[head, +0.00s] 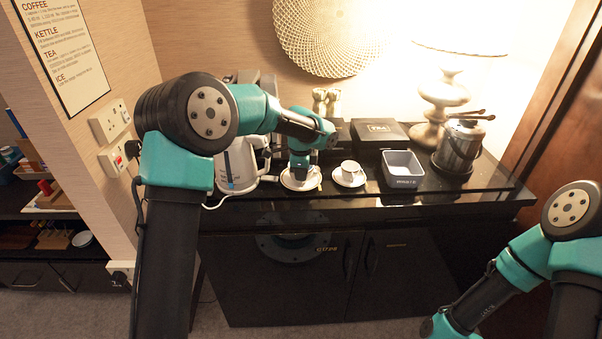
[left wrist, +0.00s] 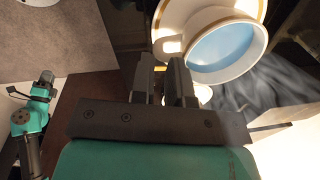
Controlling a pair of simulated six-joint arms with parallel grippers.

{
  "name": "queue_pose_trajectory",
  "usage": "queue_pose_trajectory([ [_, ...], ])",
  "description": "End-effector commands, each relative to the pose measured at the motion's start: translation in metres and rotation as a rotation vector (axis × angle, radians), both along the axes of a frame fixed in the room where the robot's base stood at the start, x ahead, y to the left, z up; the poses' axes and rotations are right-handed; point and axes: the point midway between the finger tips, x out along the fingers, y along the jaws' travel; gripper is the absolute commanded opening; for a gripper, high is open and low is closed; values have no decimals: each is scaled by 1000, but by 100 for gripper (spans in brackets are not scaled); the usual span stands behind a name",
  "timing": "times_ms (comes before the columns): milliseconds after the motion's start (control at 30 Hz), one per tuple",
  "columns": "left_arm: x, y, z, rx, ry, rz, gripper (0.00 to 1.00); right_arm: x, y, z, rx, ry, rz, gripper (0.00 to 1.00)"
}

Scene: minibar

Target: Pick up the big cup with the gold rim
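The big cup (left wrist: 200,22) is white with gold bands and a pale blue inside. In the head view the cup is largely hidden by my left gripper (head: 300,174), which points down over the left saucer (head: 290,183). In the left wrist view the two fingers of the left gripper (left wrist: 166,66) are a narrow gap apart, with the tips close to the handle. I cannot tell whether they touch it. My right gripper is below the head picture's edge.
A smaller cup (head: 348,170) on its own saucer stands just right, then a grey bin (head: 402,168) and an ice bucket (head: 459,148). The kettle (head: 238,166) stands close on the left. The dark counter's front strip (head: 400,202) is clear.

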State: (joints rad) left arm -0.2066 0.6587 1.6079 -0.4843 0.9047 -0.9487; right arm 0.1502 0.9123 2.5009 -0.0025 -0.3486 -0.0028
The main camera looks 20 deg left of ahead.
Motion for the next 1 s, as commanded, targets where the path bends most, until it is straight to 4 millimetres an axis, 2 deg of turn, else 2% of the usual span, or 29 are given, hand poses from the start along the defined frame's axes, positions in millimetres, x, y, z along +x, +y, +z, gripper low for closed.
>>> queue_pose_trajectory([
  [200,2,0,-30,2,3,0,15,0,0,0,0,0,0,28],
  [300,3,0,-36,1,1,0,15,0,0,0,0,0,0,28],
  [767,3,0,-37,1,0,0,15,0,0,0,0,0,0,28],
  [933,3,0,-37,1,0,0,1,0,0,0,0,0,0,28],
  [1000,3,0,-37,1,0,0,0,0,0,0,0,0,0,28],
])
